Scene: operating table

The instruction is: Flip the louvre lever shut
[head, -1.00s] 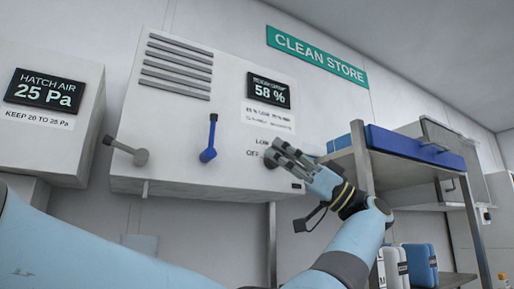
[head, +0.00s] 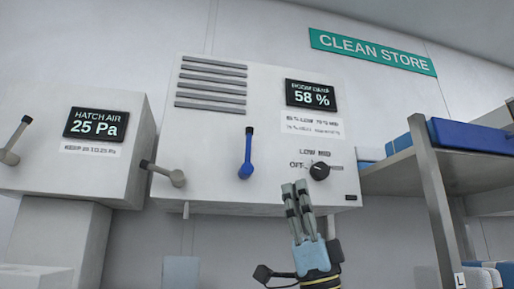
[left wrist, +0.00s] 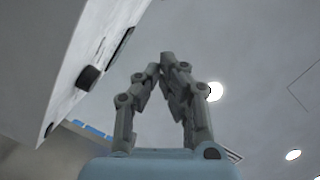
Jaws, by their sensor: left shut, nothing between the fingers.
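A white wall box (head: 215,125) carries grey louvre slats (head: 211,85) at its upper left. Below them, a blue lever (head: 246,155) points up from its round pivot. A grey lever (head: 164,174) at the box's lower left slants up to the left, with a dark tip. No label shows which one is the louvre lever. My left gripper (head: 297,186) is shut and empty, fingers upward, just below and left of the black dial (head: 319,171). It is right of the blue lever and apart from it. Its fingers also show in the left wrist view (left wrist: 168,60).
A second wall box (head: 75,165) at the left has its own grey lever (head: 14,142) and a 25 Pa display. A metal shelf with a blue tray (head: 468,134) stands at the right. The wall below the louvre box looks mostly clear.

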